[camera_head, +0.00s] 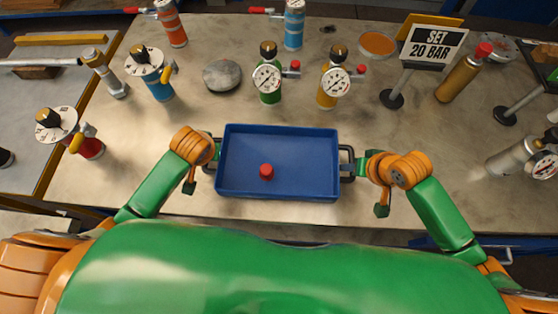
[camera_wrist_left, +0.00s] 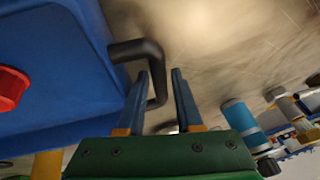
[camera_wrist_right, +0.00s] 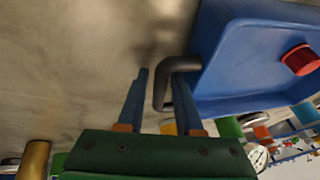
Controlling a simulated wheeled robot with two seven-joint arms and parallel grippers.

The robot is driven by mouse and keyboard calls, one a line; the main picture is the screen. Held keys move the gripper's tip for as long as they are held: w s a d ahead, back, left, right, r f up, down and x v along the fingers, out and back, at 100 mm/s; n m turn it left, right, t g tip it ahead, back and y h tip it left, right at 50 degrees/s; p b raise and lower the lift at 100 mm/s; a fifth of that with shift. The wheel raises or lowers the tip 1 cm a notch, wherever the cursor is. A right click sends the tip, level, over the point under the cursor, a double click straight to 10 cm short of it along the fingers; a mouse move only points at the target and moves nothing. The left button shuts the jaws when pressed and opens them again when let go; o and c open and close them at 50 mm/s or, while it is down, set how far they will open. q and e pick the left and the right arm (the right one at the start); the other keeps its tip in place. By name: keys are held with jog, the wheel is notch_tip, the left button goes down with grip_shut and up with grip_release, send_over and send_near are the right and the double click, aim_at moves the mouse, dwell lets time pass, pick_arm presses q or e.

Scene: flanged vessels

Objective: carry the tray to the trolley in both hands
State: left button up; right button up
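The blue tray (camera_head: 280,131) lies on the workbench in front of me, with a small red cap (camera_head: 266,171) inside it. It has a dark handle at each end. My left gripper (camera_head: 211,165) is at the tray's left handle; in the left wrist view, the handle's bar (camera_wrist_left: 157,80) lies between the two parted fingers. My right gripper (camera_head: 351,167) is at the right handle; in the right wrist view, that handle's bar (camera_wrist_right: 160,90) lies between parted fingers. Both grippers look open around the bars. I cannot identify a trolley for certain.
Green (camera_head: 269,96) and yellow (camera_head: 328,96) gauged vessels stand just behind the tray. A blue vessel (camera_head: 161,91) and a red one (camera_head: 91,149) stand left. A "SET 20 BAR" sign (camera_head: 433,43) stands back right. A grey surface with a yellow edge (camera_head: 75,130) adjoins at left.

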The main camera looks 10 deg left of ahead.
pick_arm(q)
grip_shut()
pick_arm(e)
grip_shut()
dwell(1.2)
